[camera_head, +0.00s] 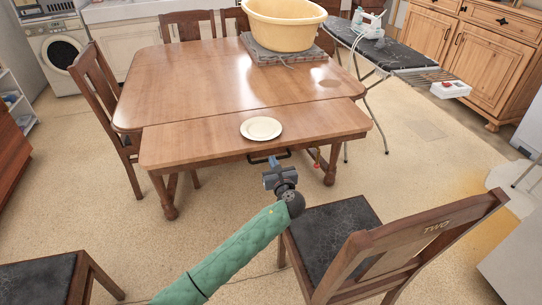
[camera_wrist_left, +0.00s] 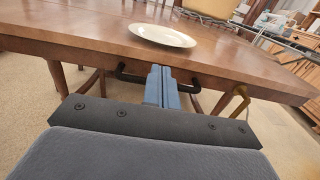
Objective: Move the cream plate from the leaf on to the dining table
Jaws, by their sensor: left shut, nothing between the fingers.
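The cream plate (camera_head: 261,128) lies flat on the leaf (camera_head: 195,145), the front strip of wood beyond a seam from the main dining table (camera_head: 190,80). The plate also shows in the left wrist view (camera_wrist_left: 162,36), near the leaf's front edge. My left gripper (camera_head: 273,165) is in front of and below that edge, beside a black handle (camera_head: 285,154) under the leaf. Its blue fingers (camera_wrist_left: 161,76) are shut together with nothing between them. The fingers overlap the handle in the wrist view; I cannot tell whether they touch it. My right gripper is not in view.
A yellow tub (camera_head: 284,30) stands on a grey folded cloth (camera_head: 265,55) at the table's back. A chair marked TWO (camera_head: 400,245) stands close right of my left arm. An ironing board (camera_head: 385,52) is at the right. The table's middle and left are clear.

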